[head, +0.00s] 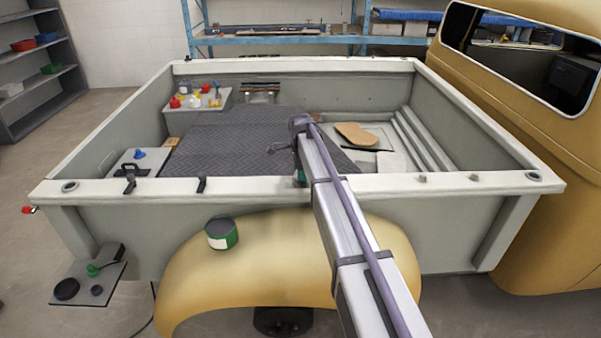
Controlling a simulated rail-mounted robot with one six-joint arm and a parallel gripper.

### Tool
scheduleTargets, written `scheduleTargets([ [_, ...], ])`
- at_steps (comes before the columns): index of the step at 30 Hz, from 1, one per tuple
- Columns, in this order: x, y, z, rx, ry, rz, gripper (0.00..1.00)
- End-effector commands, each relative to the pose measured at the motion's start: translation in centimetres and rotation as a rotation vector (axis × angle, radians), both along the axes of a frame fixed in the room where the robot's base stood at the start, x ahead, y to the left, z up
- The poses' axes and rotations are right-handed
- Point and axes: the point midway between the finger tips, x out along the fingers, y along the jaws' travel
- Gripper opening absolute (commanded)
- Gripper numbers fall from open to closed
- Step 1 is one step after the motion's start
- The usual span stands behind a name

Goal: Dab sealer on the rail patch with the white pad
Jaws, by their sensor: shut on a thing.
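My gripper (282,147) is at the far end of my arm, over the truck bed just inside the near rail (240,188). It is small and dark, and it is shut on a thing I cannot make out. A small green and dark bit (300,177) shows beside my arm at the near rail; most of it is hidden. I cannot pick out a white pad or a rail patch; my arm covers part of the rail. An open can with a green label (222,233) stands on the tan fender (245,270).
A side tray (85,286) at lower left carries a green-handled tool and dark round pieces. Small bottles stand on a box (196,103) in the bed's back left. A tan board (356,134) lies right of my gripper. The dark mat (225,150) is clear.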

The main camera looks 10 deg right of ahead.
Motion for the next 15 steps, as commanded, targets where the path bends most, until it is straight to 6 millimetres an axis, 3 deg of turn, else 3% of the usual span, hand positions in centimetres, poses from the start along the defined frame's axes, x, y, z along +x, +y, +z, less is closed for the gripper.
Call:
scheduleTargets([
  [6, -0.4, -2.0, 0.2, -0.001, 0.0, -0.002, 0.33],
  [15, -1.6, -1.9, 0.1, -0.001, 0.0, -0.001, 0.33],
])
